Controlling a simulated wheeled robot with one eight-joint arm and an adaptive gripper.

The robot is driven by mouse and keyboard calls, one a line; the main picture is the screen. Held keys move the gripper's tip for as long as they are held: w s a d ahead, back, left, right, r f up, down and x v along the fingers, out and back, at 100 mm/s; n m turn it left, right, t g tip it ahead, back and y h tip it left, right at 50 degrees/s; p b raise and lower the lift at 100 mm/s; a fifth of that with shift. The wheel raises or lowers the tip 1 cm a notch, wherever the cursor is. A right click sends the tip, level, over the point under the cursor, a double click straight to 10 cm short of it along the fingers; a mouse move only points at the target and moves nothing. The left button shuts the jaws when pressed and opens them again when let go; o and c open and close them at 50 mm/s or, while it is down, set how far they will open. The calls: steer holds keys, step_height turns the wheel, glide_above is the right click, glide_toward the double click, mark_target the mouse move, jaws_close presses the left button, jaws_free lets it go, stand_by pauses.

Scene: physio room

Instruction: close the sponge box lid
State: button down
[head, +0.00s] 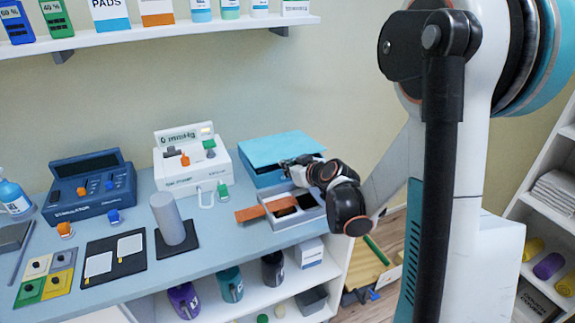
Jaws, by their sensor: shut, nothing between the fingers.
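A light-blue flat panel (275,147) lies at the back right of the counter, over a darker blue side. It looks like a lid or box top; I cannot tell how far open it is. In front of it is a shallow grey tray-like box (300,221) with dark contents, possibly sponges. An orange-brown strip (262,208) lies across its left part and sticks out over its left edge. My gripper (288,166) is shut and empty at the panel's front right edge. I cannot tell if it touches the panel. My wrist hides part of the area to the right.
A white device (190,172) with a display stands left of the blue panel. A grey cylinder (168,218) stands on a dark pad nearby. A blue stimulator (92,190) is farther left. A shelf (180,37) runs above; the counter ends at the right.

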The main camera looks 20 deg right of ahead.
steer(key=shift+f, duration=0.45)
steer(key=shift+s, duration=0.1)
